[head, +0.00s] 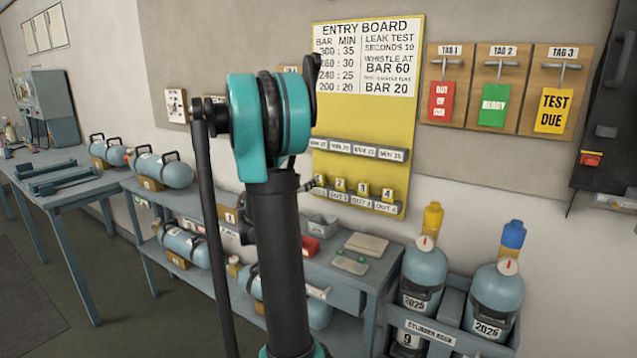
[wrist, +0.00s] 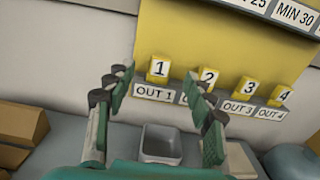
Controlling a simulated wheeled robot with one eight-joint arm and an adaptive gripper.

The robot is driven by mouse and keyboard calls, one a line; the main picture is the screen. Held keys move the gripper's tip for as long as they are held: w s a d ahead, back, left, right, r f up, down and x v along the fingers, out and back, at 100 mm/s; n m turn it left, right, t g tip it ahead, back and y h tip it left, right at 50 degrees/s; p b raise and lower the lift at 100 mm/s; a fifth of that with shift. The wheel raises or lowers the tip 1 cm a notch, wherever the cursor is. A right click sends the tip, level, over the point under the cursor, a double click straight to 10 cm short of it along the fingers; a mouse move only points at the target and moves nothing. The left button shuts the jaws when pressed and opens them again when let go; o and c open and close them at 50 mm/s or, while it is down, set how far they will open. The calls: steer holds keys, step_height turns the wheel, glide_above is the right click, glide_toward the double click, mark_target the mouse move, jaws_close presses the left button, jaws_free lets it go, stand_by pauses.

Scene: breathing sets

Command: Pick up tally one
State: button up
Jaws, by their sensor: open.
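Tally one (wrist: 158,69) is a small yellow block marked 1. It stands upright on the ledge above the OUT 1 label (wrist: 154,93), and also shows at the left end of the row in the head view (head: 320,181). My gripper (wrist: 161,86) is open and empty in the wrist view, its green-padded fingers on the left and right of the tally in the picture. No contact with it shows; the exact distance is hard to tell. In the head view my arm hides most of the gripper.
Tallies two (wrist: 207,77), three (wrist: 249,89) and four (wrist: 280,96) stand to the right on the same ledge, two close to my right finger. A grey tray (wrist: 161,145) sits on the bench below. The yellow entry board (head: 360,110) rises behind.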

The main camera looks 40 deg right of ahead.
steer(key=x, duration=0.7)
steer(key=shift+s+d+f, duration=0.2)
steer(key=c, duration=1)
steer(key=shift+o, duration=0.2)
steer(key=shift+r, duration=0.85)
glide_toward(319, 174)
steer(key=s+a+r, duration=0.3)
steer(key=a, duration=0.6)
steer(key=shift+s, duration=0.3)
